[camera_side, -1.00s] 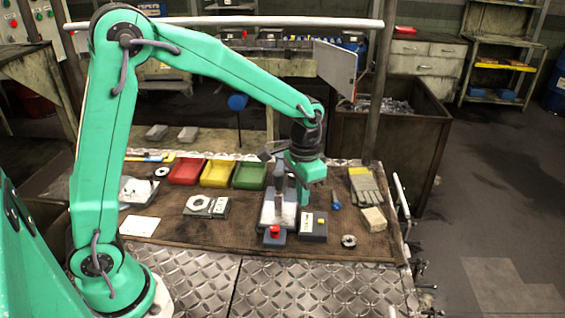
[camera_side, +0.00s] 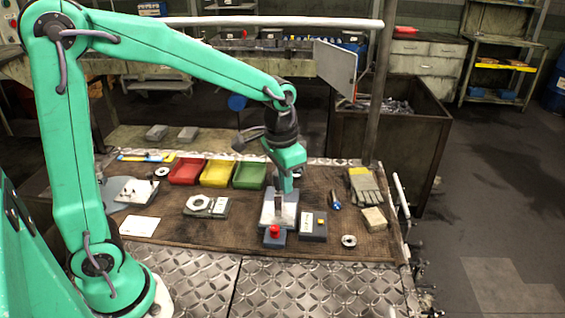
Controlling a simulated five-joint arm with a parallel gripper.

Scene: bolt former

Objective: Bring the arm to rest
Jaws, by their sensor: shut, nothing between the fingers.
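My gripper (camera_side: 288,184) hangs at the end of my green arm, above the far side of a small grey press-like device (camera_side: 279,210) on the brown work mat. Its fingers look shut and hold nothing that I can see. The device has a red button box (camera_side: 274,236) at its front. A dark box with a yellow mark (camera_side: 313,228) stands to its right.
Red (camera_side: 187,172), yellow (camera_side: 216,173) and green (camera_side: 249,175) trays stand left of my gripper. Gloves (camera_side: 363,184), a tan block (camera_side: 374,219) and a ring (camera_side: 349,241) lie at the right. The patterned metal plate (camera_side: 300,285) in front is clear.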

